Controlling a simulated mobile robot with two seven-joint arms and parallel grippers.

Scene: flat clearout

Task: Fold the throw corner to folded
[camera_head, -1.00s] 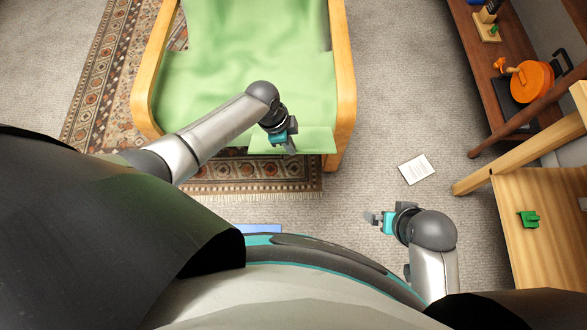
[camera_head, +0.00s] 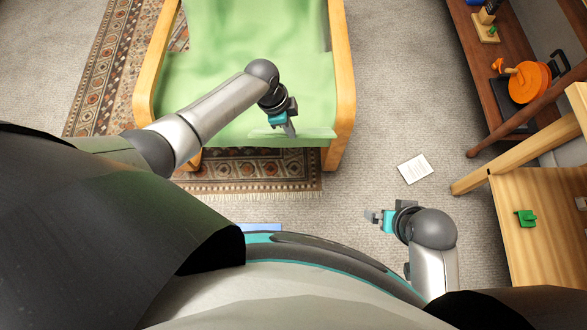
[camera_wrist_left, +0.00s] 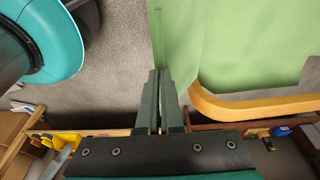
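The light green throw (camera_head: 225,80) covers the seat and back of a wooden-armed chair. Its flap (camera_head: 262,134) at the front right of the seat shows as a thin strip in the head view. My left gripper (camera_head: 291,130) is at this flap. In the left wrist view its fingers (camera_wrist_left: 160,80) are close together on the edge of the green cloth (camera_wrist_left: 178,45), which runs on from the fingertips. My right gripper (camera_head: 372,216) is away from the throw, over the carpet at the lower right, with its finger gap too small to judge.
The chair's wooden right arm (camera_head: 342,80) stands close to my left gripper. A patterned rug (camera_head: 250,172) lies under the chair. A white paper sheet (camera_head: 414,169) lies on the carpet. A dark shelf with an orange pot (camera_head: 530,82) and a wooden table (camera_head: 540,240) stand at right.

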